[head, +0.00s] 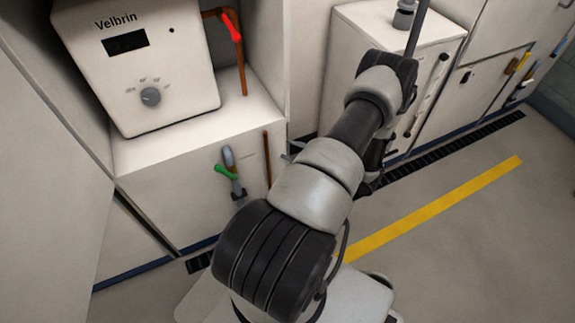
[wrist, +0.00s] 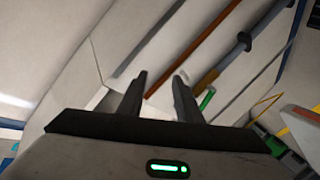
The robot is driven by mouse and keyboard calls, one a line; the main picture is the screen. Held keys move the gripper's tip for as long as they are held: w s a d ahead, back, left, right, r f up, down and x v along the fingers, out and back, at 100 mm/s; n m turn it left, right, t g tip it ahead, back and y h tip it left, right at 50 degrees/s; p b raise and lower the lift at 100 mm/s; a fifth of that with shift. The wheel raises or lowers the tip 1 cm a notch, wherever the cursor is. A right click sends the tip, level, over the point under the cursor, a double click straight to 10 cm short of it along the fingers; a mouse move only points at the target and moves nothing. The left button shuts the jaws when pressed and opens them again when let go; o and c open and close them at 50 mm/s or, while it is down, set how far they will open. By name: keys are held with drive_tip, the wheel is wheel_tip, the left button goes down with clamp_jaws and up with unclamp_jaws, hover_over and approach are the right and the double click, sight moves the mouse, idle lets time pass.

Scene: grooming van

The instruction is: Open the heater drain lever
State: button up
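The heater (head: 150,65) is a white box marked "Velbrin" with a grey dial. A green lever (head: 226,173) sits on a short grey pipe (head: 229,157) on the cabinet front below it. A red lever (head: 231,27) sits on the copper pipe at the heater's right. No label shows which one is the drain lever. My gripper (wrist: 160,85) is open and empty in the wrist view. A green piece, likely the green lever (wrist: 207,99), shows just right of the right finger, apart from the gap. In the head view my arm hides most of the gripper; fingertips (head: 292,151) seem to show right of the green lever.
A thin copper pipe (head: 267,158) runs down the cabinet front between the green lever and my gripper. A white cabinet (head: 375,35) stands behind my arm. The floor with the yellow stripe (head: 440,210) is clear at the right.

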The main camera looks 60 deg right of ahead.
drive_tip(key=w+d+r+h, duration=0.1)
drive_tip(key=d+r, duration=0.2)
drive_tip(key=d, duration=0.3)
drive_tip(key=w+d+r+m+g+h, duration=0.1)
drive_tip(key=d+r+h, duration=0.1)
drive_tip(key=d, duration=0.5)
drive_tip(key=shift+w+d+r, duration=0.25)
drive_tip(key=shift+w+r, duration=0.05)
drive_tip(key=shift+r, duration=0.55)
